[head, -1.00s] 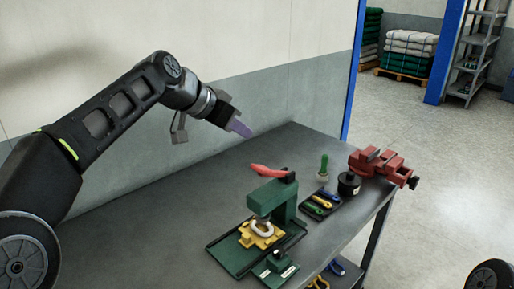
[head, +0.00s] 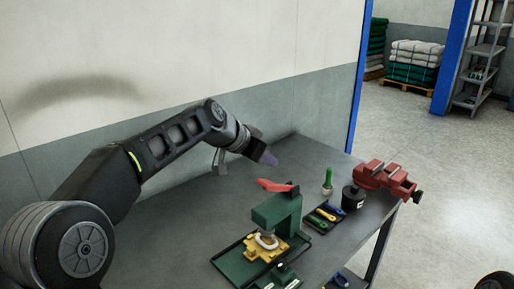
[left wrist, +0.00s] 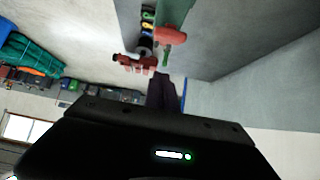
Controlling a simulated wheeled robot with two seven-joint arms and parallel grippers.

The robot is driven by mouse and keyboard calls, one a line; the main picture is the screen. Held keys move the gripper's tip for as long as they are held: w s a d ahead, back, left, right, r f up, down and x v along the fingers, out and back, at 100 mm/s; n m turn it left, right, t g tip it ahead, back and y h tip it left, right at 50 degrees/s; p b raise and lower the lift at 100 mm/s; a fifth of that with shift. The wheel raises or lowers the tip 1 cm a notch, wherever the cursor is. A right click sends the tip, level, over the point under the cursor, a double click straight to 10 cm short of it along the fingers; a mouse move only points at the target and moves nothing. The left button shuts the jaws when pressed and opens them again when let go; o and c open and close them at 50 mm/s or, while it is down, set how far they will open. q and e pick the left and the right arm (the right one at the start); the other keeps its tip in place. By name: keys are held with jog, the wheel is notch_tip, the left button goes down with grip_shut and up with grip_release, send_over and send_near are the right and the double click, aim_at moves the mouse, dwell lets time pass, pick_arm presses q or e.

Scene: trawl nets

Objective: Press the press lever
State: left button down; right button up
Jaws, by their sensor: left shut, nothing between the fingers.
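The green press (head: 278,218) stands on the workbench in the head view. Its red press lever (head: 273,185) sticks out to the left from the top of the press. A yellow fixture (head: 265,246) with a pale ring on it sits under the press head. My left gripper (head: 269,159) is shut and empty, in the air just above and behind the lever, apart from it. In the left wrist view the red lever (left wrist: 170,35) shows beyond the dark fingers (left wrist: 163,92). My right gripper is not in view.
A red vise (head: 385,178), a black round weight (head: 353,197), a green-handled tool (head: 328,180) and a tray of coloured tools (head: 324,217) stand right of the press. The wall is close behind the bench. The bench left of the press is clear.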

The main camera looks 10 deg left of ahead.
aim_at(264, 181)
pick_arm(q)
jog(key=shift+s+a+f, duration=0.15)
jog(key=shift+s+f, duration=0.05)
jog(key=shift+f, duration=0.45)
jog(key=shift+s+a+f, duration=0.1)
jog(key=shift+s+f, duration=0.1)
jog(key=shift+f, duration=0.5)
jog(key=shift+s+a+f, duration=0.15)
jog(key=shift+s+f, duration=0.05)
jog(key=shift+f, duration=0.45)
